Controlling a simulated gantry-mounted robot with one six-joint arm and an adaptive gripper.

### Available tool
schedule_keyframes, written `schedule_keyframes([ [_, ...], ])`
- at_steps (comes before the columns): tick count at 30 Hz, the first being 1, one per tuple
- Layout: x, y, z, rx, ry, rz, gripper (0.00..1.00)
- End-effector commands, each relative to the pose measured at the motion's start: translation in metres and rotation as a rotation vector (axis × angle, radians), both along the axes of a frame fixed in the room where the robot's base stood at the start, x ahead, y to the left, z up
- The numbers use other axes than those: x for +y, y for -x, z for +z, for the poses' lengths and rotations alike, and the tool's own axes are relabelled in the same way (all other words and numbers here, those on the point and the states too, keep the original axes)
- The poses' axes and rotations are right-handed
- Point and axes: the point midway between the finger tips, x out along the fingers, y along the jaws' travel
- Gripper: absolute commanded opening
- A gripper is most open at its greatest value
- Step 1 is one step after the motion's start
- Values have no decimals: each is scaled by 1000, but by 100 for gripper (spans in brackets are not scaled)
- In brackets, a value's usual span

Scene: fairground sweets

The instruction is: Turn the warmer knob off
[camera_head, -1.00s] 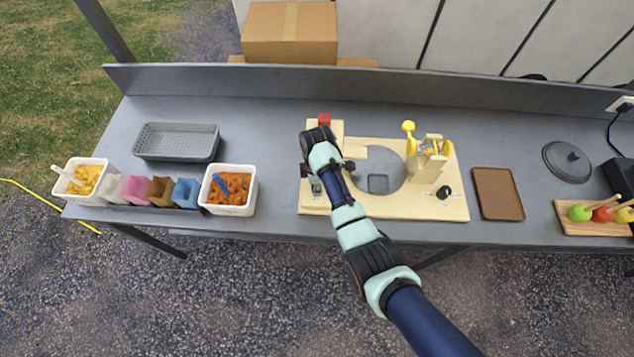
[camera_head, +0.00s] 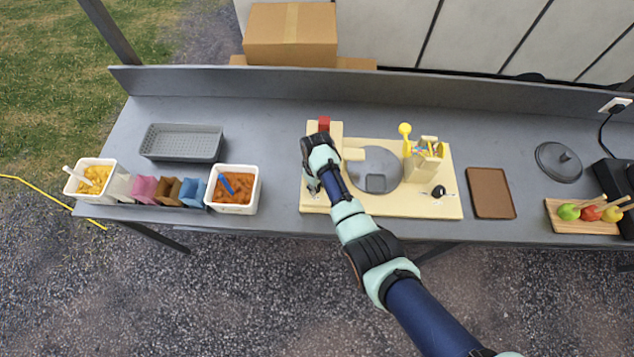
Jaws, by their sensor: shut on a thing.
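A cream counter unit (camera_head: 405,207) with a round grey plate (camera_head: 375,170) stands on the grey counter. A black knob (camera_head: 438,191) sits on its front right part, apart from my gripper. My gripper (camera_head: 312,187) points down over the front of the unit's raised left panel (camera_head: 328,130). It is shut on a small part there, which the fingers and wrist hide. I cannot tell whether that part is the warmer knob or how it is turned.
A yellow ball-topped lever (camera_head: 405,130) and a cream holder (camera_head: 424,160) stand on the unit's right. A brown tray (camera_head: 491,193) and a grey lid (camera_head: 558,162) lie further right. White tubs (camera_head: 234,206), coloured pouches (camera_head: 166,191) and a grey tray (camera_head: 182,143) are left.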

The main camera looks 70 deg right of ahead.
Motion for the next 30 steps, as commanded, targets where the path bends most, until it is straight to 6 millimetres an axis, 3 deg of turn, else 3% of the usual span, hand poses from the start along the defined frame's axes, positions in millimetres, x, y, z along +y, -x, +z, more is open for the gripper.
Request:
schedule_keyframes([
  [9, 0, 0, 1, 0, 0, -134, 0],
  [26, 0, 0, 1, -1, 0, -167, 0],
  [27, 0, 0, 1, -1, 0, -167, 34],
  [30, 0, 0, 0, -1, 0, -167, 51],
])
